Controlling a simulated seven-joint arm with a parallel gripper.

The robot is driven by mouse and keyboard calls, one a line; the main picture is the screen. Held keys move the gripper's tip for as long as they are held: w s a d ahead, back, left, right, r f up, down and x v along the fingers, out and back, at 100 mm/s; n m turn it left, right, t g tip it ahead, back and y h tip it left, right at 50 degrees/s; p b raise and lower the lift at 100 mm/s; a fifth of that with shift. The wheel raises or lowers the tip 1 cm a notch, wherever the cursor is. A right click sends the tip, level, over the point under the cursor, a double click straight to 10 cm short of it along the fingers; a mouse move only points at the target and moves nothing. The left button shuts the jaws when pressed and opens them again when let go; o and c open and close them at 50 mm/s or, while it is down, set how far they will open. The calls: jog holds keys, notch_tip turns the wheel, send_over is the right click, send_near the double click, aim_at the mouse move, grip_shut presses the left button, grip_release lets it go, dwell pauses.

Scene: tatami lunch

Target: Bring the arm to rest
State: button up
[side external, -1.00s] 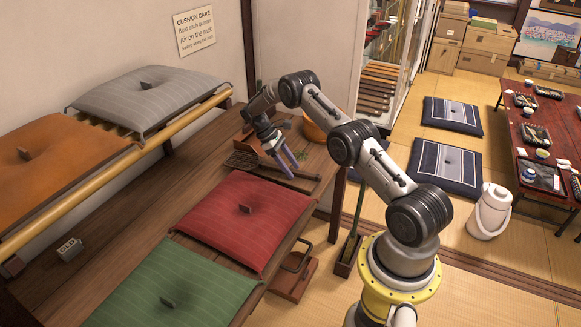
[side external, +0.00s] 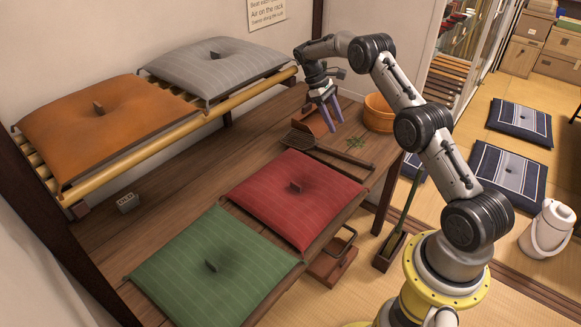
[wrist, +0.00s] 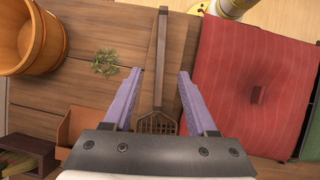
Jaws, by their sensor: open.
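My gripper (side external: 330,112) hangs above the wooden bench (side external: 160,232), near its far end, with its lilac fingers pointing down. In the wrist view my gripper (wrist: 162,88) has its two fingers wide apart. Nothing is between them at finger height. A slatted beater with a dark handle (side external: 345,155) lies on the bench below; its head (wrist: 157,124) shows between the fingers in the wrist view, lower down and untouched.
A red cushion (side external: 290,205) and a green cushion (side external: 200,285) lie on the bench. Orange (side external: 105,130) and grey (side external: 215,62) cushions lie on the bamboo rack. A wooden bucket (side external: 379,112), green sprig (side external: 355,142) and brown box (side external: 312,120) are near my gripper.

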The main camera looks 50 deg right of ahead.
jog(key=s+a+r+t, duration=0.35)
jog(key=a+r, duration=0.45)
jog(key=r, duration=0.3)
jog(key=s+a+r+t, duration=0.2)
jog(key=s+a+r, duration=0.3)
jog(key=a+r, duration=0.5)
jog(key=s+a+t, duration=0.2)
jog(key=s+a, duration=0.3)
jog(key=s, duration=0.5)
jog(key=s+a+m+t+y, duration=0.1)
jog(key=s+a+t, duration=0.2)
jog(key=s, duration=0.7)
jog(key=shift+s+a+f, duration=0.15)
jog(key=shift+a+f, duration=0.1)
jog(key=shift+a, duration=0.9)
